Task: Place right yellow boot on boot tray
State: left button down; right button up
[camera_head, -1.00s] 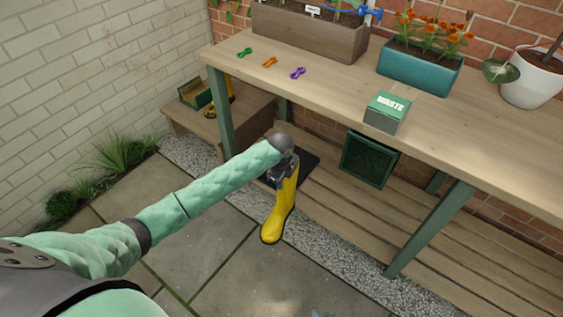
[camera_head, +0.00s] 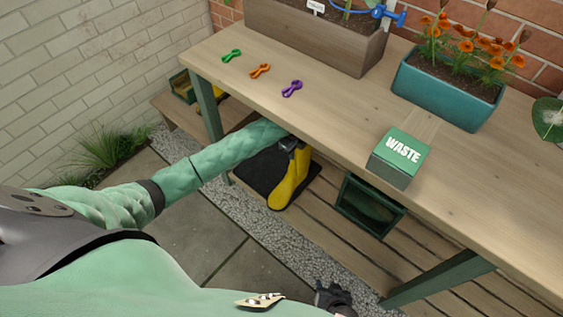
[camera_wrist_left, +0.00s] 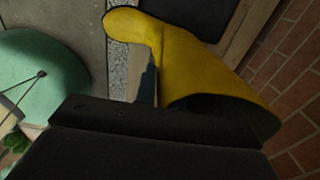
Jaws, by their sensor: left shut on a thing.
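The yellow boot (camera_head: 288,185) hangs upright under the workbench, toe toward me, in front of the right part of the black boot tray (camera_head: 254,178). I cannot tell whether its sole touches the tray. My left gripper (camera_head: 291,146) is shut on the boot's upper shaft, partly hidden by the table edge. In the left wrist view the boot (camera_wrist_left: 190,55) fills the upper middle, its opening toward the dark gripper, with a dark tray corner (camera_wrist_left: 205,12) beyond. My right gripper (camera_head: 333,297) is low at the bottom edge, its jaws unclear.
The workbench (camera_head: 330,110) overhangs my left forearm. A green crate (camera_head: 368,207) stands on the slatted lower shelf, right of the boot. A low wooden bench (camera_head: 172,108) at left holds a green box (camera_head: 182,88) and a partly hidden yellow item. A table leg (camera_head: 440,280) stands at right.

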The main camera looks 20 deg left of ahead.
pick_arm(q)
jog(key=w+a+f+b, duration=0.1)
jog(key=w+a+f, duration=0.2)
jog(key=w+f, duration=0.7)
jog(key=shift+w+a+f, duration=0.4)
jog(key=shift+w, duration=0.65)
jog(key=c, duration=1.5)
grip_release()
jog(key=shift+s, duration=0.1)
pick_arm(e)
jog(key=shift+w+f, duration=0.5)
jog(key=shift+f, duration=0.1)
